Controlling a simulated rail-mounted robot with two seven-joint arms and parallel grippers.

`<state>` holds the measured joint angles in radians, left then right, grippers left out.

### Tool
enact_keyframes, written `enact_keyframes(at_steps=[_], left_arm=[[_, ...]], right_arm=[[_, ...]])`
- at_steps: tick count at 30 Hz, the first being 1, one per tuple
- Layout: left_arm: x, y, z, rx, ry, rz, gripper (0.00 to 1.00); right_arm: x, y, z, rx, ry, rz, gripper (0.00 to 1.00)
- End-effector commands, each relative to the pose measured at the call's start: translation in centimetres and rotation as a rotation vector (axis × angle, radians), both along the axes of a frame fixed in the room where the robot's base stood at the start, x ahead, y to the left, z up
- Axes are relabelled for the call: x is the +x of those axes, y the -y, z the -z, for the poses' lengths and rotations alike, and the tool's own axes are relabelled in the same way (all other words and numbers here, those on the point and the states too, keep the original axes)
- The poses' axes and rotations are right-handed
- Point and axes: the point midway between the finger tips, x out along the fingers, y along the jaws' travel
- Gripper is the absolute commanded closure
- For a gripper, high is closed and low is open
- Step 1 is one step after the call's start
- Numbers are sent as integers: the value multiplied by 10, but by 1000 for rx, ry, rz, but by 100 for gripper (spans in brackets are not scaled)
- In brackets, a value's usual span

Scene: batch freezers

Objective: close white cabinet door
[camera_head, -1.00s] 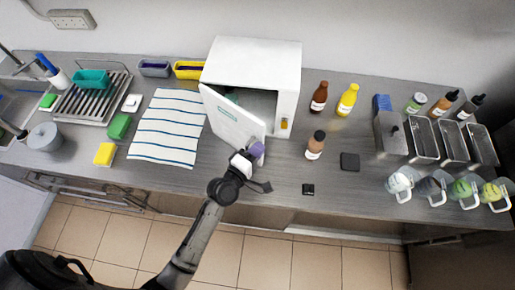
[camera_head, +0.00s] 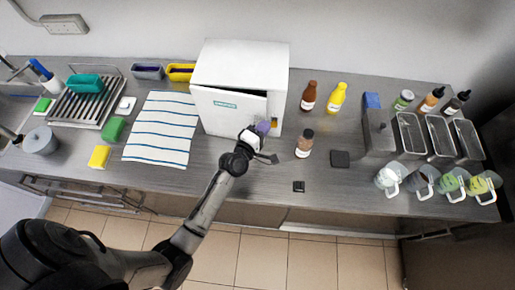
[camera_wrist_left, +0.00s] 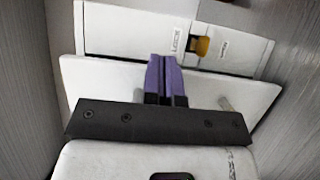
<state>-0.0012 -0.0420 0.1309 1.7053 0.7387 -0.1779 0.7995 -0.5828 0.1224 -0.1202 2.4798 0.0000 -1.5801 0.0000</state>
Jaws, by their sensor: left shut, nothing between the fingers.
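The white cabinet (camera_head: 240,62) stands on the counter near the back wall. My left gripper (camera_head: 263,127) has purple fingers, shut and empty, at the door's free right end. In the left wrist view the fingers (camera_wrist_left: 160,75) lie over the door panel (camera_wrist_left: 105,85), and the cabinet's front strip with an orange switch (camera_wrist_left: 201,46) shows beyond it. I cannot tell whether the fingertips touch the door. My right gripper is not in view.
A striped towel (camera_head: 160,130) lies left of the cabinet. A brown bottle (camera_head: 309,96), a yellow bottle (camera_head: 337,98) and a dark-capped bottle (camera_head: 304,145) stand to its right. The counter in front of the door is clear.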

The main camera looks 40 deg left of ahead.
Motion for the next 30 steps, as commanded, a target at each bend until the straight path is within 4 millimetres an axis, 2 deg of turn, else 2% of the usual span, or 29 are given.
enact_keyframes(at_steps=[6, 12, 30], left_arm=[[25, -10, 1, 2, 0, -2, 100], [36, -15, 1, 2, -1, -3, 100], [38, -19, 3, 3, -6, -6, 100]], right_arm=[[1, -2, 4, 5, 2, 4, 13], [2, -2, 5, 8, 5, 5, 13], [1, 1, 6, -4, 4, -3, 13]])
